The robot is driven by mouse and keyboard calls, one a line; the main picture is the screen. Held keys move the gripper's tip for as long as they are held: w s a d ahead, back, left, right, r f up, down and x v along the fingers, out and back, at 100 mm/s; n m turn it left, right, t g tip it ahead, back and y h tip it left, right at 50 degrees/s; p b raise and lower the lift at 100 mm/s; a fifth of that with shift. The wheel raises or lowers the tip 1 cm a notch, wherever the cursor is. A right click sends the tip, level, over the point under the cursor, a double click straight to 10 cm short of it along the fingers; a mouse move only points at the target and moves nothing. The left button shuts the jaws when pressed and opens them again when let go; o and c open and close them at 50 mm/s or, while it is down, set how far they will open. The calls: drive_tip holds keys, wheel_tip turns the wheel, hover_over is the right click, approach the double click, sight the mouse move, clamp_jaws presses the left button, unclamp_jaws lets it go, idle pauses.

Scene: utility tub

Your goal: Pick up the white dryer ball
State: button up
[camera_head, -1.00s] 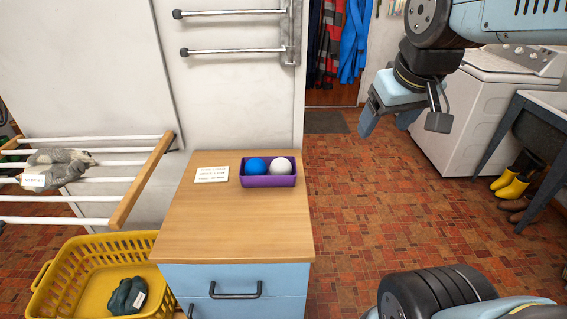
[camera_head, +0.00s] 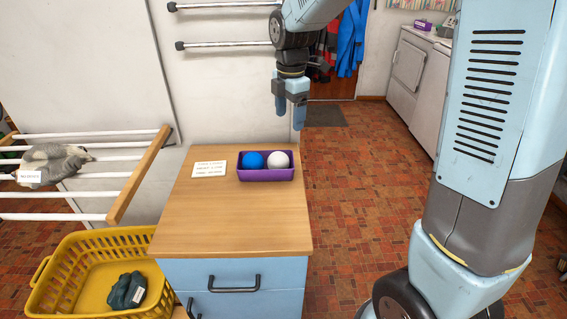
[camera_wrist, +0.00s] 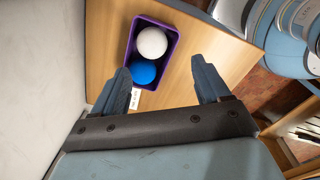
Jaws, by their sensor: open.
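The white dryer ball (camera_head: 278,159) sits in a small purple tray (camera_head: 266,175) on the wooden top of a blue drawer cabinet. A blue ball (camera_head: 253,160) lies in the tray just left of it. In the wrist view the white ball (camera_wrist: 152,42) is at the far end of the tray (camera_wrist: 131,47), with the blue ball (camera_wrist: 143,71) nearer me. My gripper (camera_head: 290,112) is open and empty, pointing down above the tray's back right side. In the wrist view my gripper's fingers (camera_wrist: 164,82) are wide apart, touching neither ball.
A white note card (camera_head: 209,169) lies left of the tray on the cabinet top (camera_head: 235,222). A drying rack (camera_head: 140,178) holds a grey cloth at left, above a yellow basket (camera_head: 85,250). A wall stands behind. The cabinet top's front is clear.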

sight(278, 155)
drive_tip(key=a+f+n, duration=0.1)
drive_tip(key=f, duration=0.4)
drive_tip(key=w+a+f+n, duration=0.1)
drive_tip(key=f, duration=0.5)
drive_tip(key=a+f+n, duration=0.1)
drive_tip(key=f, duration=0.4)
drive_tip(key=shift+w+f+g, duration=0.25)
drive_tip(key=shift+w+g, duration=0.05)
drive_tip(key=shift+w, duration=0.1)
drive_tip(key=shift+s+f, duration=0.2)
drive_tip(key=shift+f, duration=0.05)
drive_tip(key=shift+f, duration=0.1)
drive_tip(key=shift+s, duration=0.1)
drive_tip(key=c, duration=0.6)
drive_tip(key=shift+c, duration=0.3)
